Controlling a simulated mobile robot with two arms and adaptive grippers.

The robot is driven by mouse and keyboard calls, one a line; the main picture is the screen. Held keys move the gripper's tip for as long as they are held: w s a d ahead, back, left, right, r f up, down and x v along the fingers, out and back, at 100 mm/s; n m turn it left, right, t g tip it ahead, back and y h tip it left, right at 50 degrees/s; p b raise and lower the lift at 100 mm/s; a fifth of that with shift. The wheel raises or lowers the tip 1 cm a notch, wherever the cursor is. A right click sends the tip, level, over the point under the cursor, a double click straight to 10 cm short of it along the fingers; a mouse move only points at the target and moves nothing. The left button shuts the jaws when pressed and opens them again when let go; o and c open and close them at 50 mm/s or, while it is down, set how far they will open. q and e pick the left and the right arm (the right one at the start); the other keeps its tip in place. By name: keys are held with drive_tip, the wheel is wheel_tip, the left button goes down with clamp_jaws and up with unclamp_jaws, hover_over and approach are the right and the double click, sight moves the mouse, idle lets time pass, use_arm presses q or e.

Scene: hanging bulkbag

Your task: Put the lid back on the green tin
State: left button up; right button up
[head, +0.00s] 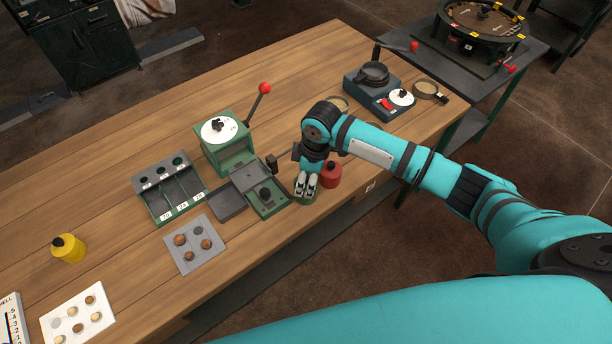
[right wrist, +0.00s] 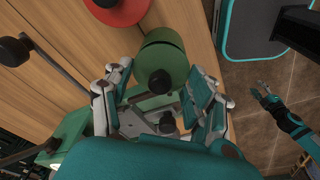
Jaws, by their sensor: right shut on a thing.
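The green tin (head: 308,199) stands near the table's front edge, below my right gripper (head: 306,184), partly hidden by the fingers. In the right wrist view the green tin (right wrist: 160,42) shows with its green lid (right wrist: 158,66) and the lid's black knob (right wrist: 160,82) over its near end. The fingers of my right gripper (right wrist: 160,88) stand on either side of the knob. The gripper is shut on the lid; the exact contact and any gap between lid and tin cannot be told. My left gripper (right wrist: 262,92) shows small over the floor, its jaws unclear.
A red tin (head: 331,174) stands close beside the green tin. A green tray with a knob (head: 265,198) lies just left. Further left are a lever press (head: 222,140), a compartment box (head: 168,188) and a yellow tin (head: 68,248).

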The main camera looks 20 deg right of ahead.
drive_tip(key=shift+p, duration=0.8)
idle(1.0)
drive_tip(key=shift+f+p, duration=0.1)
drive_tip(key=shift+p, duration=0.2)
idle(1.0)
drive_tip(key=shift+p, duration=0.35)
idle(0.5)
drive_tip(key=o, duration=1.4)
drive_tip(key=shift+c, duration=0.2)
drive_tip(key=shift+r+p, duration=3.5)
drive_tip(key=shift+p, duration=0.25)
